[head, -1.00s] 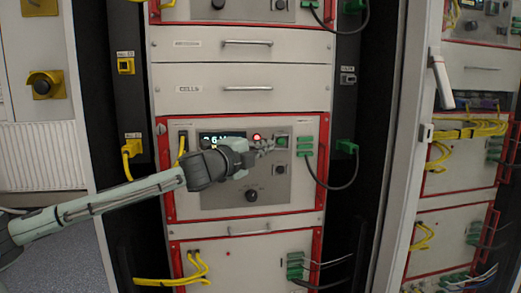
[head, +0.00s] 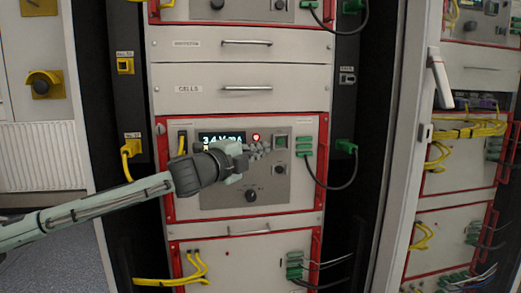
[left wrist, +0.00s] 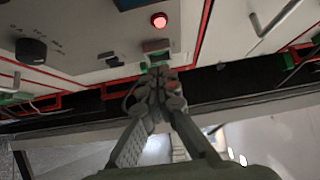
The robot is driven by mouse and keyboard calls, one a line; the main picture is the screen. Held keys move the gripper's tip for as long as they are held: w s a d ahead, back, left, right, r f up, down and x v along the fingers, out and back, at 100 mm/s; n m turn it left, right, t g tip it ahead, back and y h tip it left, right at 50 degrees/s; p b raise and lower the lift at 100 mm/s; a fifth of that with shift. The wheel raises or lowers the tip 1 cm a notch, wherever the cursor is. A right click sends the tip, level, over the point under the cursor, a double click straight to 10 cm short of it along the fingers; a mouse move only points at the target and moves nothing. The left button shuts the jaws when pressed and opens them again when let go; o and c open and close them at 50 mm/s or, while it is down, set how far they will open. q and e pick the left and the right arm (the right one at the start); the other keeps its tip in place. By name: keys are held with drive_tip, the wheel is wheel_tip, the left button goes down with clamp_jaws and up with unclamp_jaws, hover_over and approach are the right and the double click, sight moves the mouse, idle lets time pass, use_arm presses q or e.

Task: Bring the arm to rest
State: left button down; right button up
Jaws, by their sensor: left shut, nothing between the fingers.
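My left arm reaches in from the left in the head view. My left gripper (head: 262,151) is shut and empty in front of the grey panel of the red-framed cycler unit (head: 300,195). In the left wrist view the closed fingertips (left wrist: 160,78) lie just below a green-lit switch (left wrist: 155,46); I cannot tell whether they touch the panel. The switch also shows in the head view (head: 281,141). A red lamp (head: 256,138) is lit beside a display (head: 221,138), partly hidden by my wrist. My right gripper is not in view.
A black knob (head: 251,196) is below my gripper. Green plugs (head: 305,142) with a black cable (head: 330,185) are to its right. Drawers (head: 245,85) are above. An open cabinet door (head: 405,150) stands at the right.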

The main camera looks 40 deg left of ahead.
use_arm(q)
drive_tip(key=shift+f, duration=0.1)
idle(0.4)
